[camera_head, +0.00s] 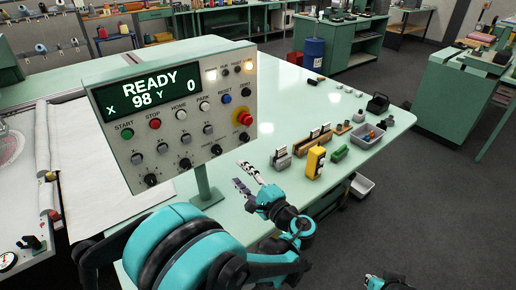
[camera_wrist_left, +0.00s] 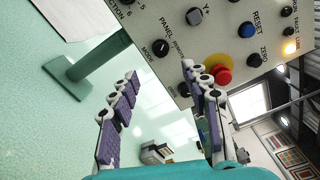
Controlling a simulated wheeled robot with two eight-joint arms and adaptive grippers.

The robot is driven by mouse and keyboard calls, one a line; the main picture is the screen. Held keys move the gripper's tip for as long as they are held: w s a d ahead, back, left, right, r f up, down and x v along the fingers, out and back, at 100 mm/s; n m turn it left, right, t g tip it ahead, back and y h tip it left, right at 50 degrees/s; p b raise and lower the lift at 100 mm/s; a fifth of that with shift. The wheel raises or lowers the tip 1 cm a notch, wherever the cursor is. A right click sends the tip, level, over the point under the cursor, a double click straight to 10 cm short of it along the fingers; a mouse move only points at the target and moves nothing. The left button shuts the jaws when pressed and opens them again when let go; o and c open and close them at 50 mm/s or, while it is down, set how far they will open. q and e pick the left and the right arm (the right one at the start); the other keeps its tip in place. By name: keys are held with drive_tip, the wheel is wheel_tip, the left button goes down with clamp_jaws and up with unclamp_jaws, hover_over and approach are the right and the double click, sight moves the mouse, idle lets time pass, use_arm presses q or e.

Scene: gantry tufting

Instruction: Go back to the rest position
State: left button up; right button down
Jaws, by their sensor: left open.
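My left gripper (camera_head: 240,175) is open and empty, with its fingers spread over the green table, just right of the control panel's post. In the left wrist view its two purple-padded fingers (camera_wrist_left: 163,85) stand wide apart with nothing between them. The panel's knobs and red stop button (camera_wrist_left: 222,74) show close to the fingers in the left wrist view. A teal and dark part of mine shows at the bottom edge; my right gripper's fingers do not show.
The green table (camera_head: 300,95) bears a yellow device (camera_head: 315,162), a grey bin of small parts (camera_head: 366,136) and several small blocks right of the gripper. White cloth (camera_head: 75,165) lies at left. A blue drum (camera_head: 314,53) stands behind; dark floor (camera_head: 440,210) is open at right.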

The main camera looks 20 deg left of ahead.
use_arm(q)
drive_tip(key=s+a+f+n+g+h, duration=0.45)
drive_tip(key=s+f+h, duration=0.2)
drive_tip(key=s, duration=0.25)
drive_tip(key=s+d+f+n+t+h, duration=0.1)
drive_tip(key=s+d+n+h, duration=0.5)
drive_tip(key=s+d+h, duration=0.1)
drive_tip(key=s+h, duration=0.1)
drive_tip(key=s, duration=0.1)
drive_tip(key=shift+s+d+f, duration=0.15)
drive_tip(key=shift+s+d, duration=0.2)
drive_tip(key=shift+n, duration=0.25)
idle(0.8)
